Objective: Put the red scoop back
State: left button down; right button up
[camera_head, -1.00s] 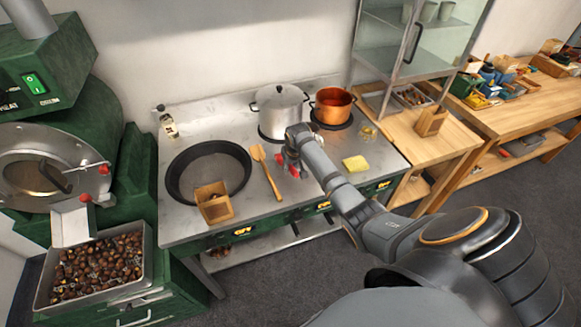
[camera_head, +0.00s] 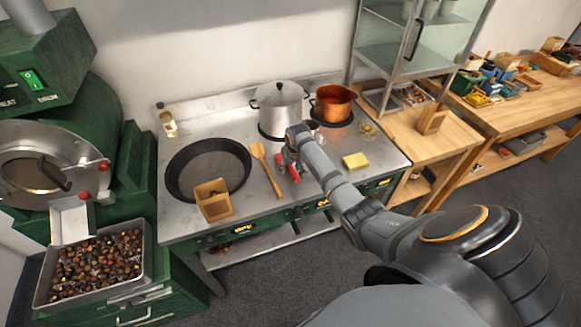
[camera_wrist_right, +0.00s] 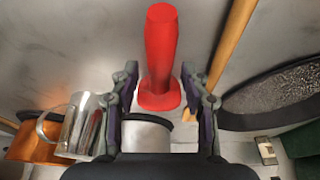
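The red scoop (camera_head: 294,173) shows as a red handle on the steel stove top, just below my right gripper (camera_head: 288,160). In the right wrist view its handle (camera_wrist_right: 161,45) points up the picture, with a wider red base at its lower end. The two fingers of my right gripper (camera_wrist_right: 160,88) stand apart, one on each side of that base. I cannot tell whether they touch it. The scoop's bowl is not clearly visible. My left gripper is out of view.
A wooden spatula (camera_head: 266,170), black pan (camera_head: 183,184) and wooden box (camera_head: 214,203) lie left of the gripper. A steel pot (camera_head: 280,108) and copper pot (camera_head: 333,104) stand behind; a yellow sponge (camera_head: 355,161) lies right. A metal cup (camera_wrist_right: 82,125) shows beside one finger.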

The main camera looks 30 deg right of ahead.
jog(key=shift+s+r, duration=0.1)
jog(key=shift+r, duration=0.25)
jog(key=v, duration=1.1)
jog(key=shift+r, duration=0.1)
